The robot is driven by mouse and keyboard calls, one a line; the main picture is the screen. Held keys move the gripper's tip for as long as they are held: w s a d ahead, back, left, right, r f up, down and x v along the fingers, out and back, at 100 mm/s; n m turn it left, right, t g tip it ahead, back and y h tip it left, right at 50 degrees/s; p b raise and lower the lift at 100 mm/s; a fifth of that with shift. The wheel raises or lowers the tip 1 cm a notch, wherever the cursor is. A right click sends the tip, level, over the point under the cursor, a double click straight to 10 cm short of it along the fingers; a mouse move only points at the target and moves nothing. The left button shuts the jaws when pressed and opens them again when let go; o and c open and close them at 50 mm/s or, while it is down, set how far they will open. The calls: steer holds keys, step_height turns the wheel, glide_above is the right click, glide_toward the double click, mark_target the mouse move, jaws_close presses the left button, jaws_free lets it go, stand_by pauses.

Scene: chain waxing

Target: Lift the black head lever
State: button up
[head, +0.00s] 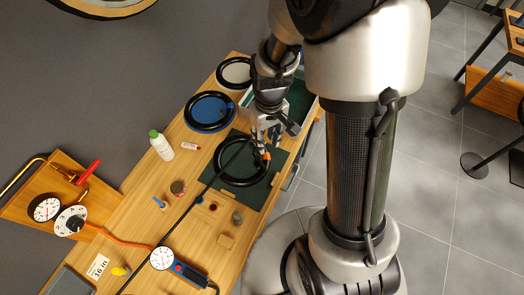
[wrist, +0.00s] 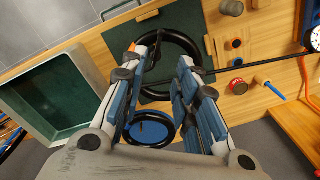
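A black ring (head: 221,172), like a small tyre, lies on a dark green mat (head: 262,192). A small black and orange piece (head: 262,153), perhaps the head, is at the ring's right side; I cannot make out its lever clearly. My gripper (head: 268,138) is over the ring's upper right, close to that piece. In the wrist view my gripper (wrist: 171,50) has its fingers apart, with the ring (wrist: 197,48) beyond them and nothing visibly held. Contact cannot be told.
A dark green open tray (wrist: 97,77) stands beside my gripper. A red-handled valve (head: 88,173) is at left.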

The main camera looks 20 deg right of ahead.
mark_target(264, 167)
steer(key=f, duration=0.5)
steer(key=f+b, duration=0.1)
steer(key=f, duration=0.9)
steer(key=shift+a+f, duration=0.25)
jaws_close()
